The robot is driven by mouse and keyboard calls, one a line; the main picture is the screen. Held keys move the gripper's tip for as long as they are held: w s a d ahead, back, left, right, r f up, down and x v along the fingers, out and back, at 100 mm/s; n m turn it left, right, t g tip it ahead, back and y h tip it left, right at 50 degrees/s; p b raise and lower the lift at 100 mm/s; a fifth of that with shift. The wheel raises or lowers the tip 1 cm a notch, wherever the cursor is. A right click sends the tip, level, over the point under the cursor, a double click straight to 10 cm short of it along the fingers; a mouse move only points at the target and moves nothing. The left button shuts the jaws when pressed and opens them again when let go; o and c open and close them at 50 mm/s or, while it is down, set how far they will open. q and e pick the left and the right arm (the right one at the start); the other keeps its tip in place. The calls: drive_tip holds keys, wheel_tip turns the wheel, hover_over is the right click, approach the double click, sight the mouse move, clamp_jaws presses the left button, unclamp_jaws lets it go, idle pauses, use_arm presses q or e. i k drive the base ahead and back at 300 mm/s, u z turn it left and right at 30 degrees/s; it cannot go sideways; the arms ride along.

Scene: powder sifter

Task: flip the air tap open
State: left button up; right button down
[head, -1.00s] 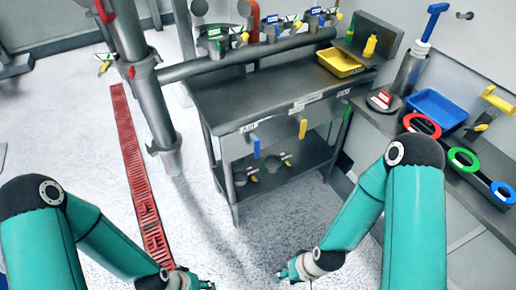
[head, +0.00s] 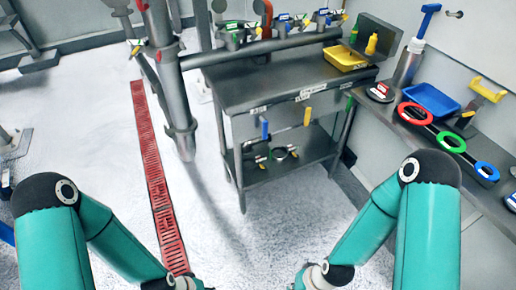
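Under the front edge of the grey metal table (head: 250,92) hang two tap handles. A blue tap handle (head: 264,129) hangs down at the left, just under a small white label (head: 258,110). The label read AIR a second ago and is too small to read surely now. A yellow tap handle (head: 307,117) hangs down to its right. My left gripper (head: 196,284) is at the bottom edge of the view, partly cut off. My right gripper (head: 298,281) is low in front of the table. Both are well apart from the taps; their fingers are too small to judge.
A lower shelf (head: 300,168) holds small fittings. A thick grey pipe column (head: 172,90) stands left of the table, and a red floor grate (head: 155,165) runs beside it. A side counter (head: 410,128) with coloured rings is at the right. The floor before the table is clear.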

sight(264, 124)
drive_tip(key=k, duration=0.15)
drive_tip(key=u, duration=0.45)
drive_tip(key=i, duration=1.3)
drive_tip(key=z, duration=0.3)
